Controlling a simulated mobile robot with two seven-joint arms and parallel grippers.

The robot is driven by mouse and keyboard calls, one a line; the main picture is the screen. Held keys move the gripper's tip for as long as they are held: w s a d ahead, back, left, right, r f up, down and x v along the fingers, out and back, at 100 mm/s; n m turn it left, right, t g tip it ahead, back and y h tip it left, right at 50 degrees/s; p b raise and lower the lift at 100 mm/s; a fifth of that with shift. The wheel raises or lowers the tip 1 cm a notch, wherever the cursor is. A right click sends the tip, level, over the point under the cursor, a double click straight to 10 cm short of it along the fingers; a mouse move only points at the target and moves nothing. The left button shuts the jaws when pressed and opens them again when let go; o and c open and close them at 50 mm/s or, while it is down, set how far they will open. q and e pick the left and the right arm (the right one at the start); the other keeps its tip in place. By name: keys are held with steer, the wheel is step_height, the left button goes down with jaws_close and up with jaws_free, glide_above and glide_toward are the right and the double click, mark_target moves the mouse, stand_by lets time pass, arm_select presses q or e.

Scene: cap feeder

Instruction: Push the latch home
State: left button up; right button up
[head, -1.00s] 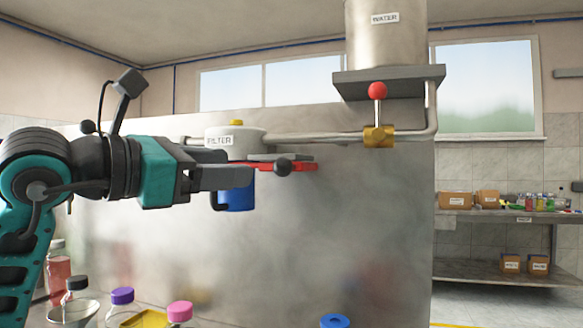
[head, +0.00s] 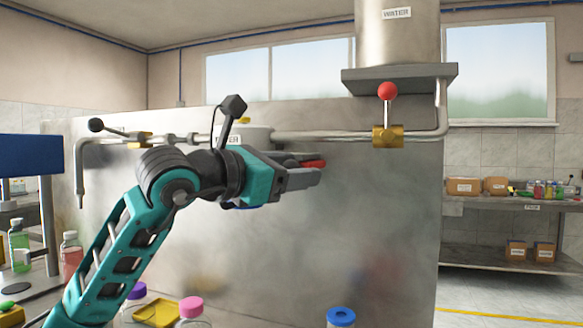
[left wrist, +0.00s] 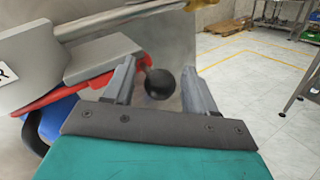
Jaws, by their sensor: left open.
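The latch is a red lever with a black ball knob (left wrist: 159,83). Its red arm (left wrist: 85,88) lies along the grey filter head (left wrist: 30,68) in the left wrist view. In the head view the filter (head: 259,137) is partly covered by my left arm, and only the latch's red end (head: 314,163) shows; the knob is hidden there. My left gripper (head: 303,178) is open at the latch. In the left wrist view the knob is between its two fingers, with a visible gap to the right finger; contact with the left finger cannot be told. My right gripper is out of view.
A pipe (head: 325,135) runs from the filter to a brass valve (head: 388,136) with a red knob, under the water tank (head: 400,30). The blue filter bowl (left wrist: 60,116) is below the latch. Bottles and a yellow tray (head: 158,313) are in front. Space right of the gripper is clear.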

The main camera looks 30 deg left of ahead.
arm_select(q)
jaws_close()
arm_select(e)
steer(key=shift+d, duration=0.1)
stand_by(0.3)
arm_select(q)
steer(key=shift+f, duration=0.1)
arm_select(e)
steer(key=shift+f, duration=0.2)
arm_select(q)
steer(key=shift+a+b, duration=0.2)
steer(key=shift+b, duration=0.1)
steer(key=shift+s+a, duration=0.15)
steer(key=shift+a, duration=0.45)
jaws_free()
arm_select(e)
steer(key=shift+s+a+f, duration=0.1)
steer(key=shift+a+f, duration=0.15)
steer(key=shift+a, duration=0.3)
arm_select(q)
steer(key=shift+s+a, duration=0.1)
